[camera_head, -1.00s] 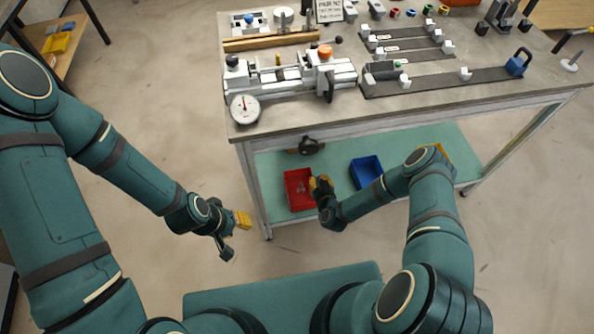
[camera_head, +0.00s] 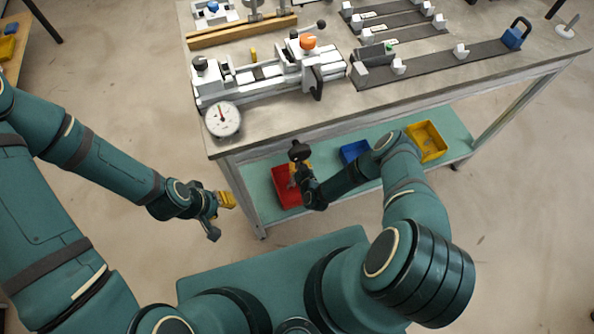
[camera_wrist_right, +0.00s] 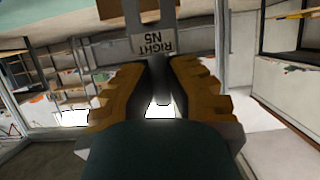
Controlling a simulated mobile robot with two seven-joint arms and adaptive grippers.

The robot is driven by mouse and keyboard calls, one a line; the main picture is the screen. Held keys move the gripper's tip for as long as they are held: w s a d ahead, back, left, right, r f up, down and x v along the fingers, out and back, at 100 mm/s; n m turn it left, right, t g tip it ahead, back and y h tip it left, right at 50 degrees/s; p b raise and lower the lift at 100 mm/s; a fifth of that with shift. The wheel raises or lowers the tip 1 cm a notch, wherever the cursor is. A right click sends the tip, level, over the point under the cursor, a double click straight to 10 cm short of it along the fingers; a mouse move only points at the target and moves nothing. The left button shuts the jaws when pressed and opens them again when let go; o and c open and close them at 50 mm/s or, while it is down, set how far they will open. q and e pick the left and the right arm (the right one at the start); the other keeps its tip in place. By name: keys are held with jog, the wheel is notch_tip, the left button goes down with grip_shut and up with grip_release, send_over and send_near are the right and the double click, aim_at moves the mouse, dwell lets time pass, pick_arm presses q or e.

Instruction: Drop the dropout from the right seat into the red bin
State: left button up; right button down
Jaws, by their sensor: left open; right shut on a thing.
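My right gripper (camera_head: 295,174) is in front of the table's front edge, above the red bin (camera_head: 283,190) in the head view. In the right wrist view its yellow-padded fingers (camera_wrist_right: 155,64) are shut on a grey piece with a white label (camera_wrist_right: 153,43) reading RIGHT N5; I take it for the dropout. The red bin is partly hidden by my right gripper. My left gripper (camera_head: 222,215) is open and empty, left of the table. I cannot make out the right seat.
The red bin, a blue bin (camera_head: 354,152) and a yellow bin (camera_head: 426,142) stand on the green lower shelf (camera_head: 262,196). A jig with a dial gauge (camera_head: 222,119) stands on the tabletop.

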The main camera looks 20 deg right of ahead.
notch_tip(320, 180, down, 4)
jog(key=shift+r+b, duration=0.1)
jog(key=shift+b, duration=0.65)
jog(key=shift+f, duration=0.4)
jog(key=shift+f, duration=0.2)
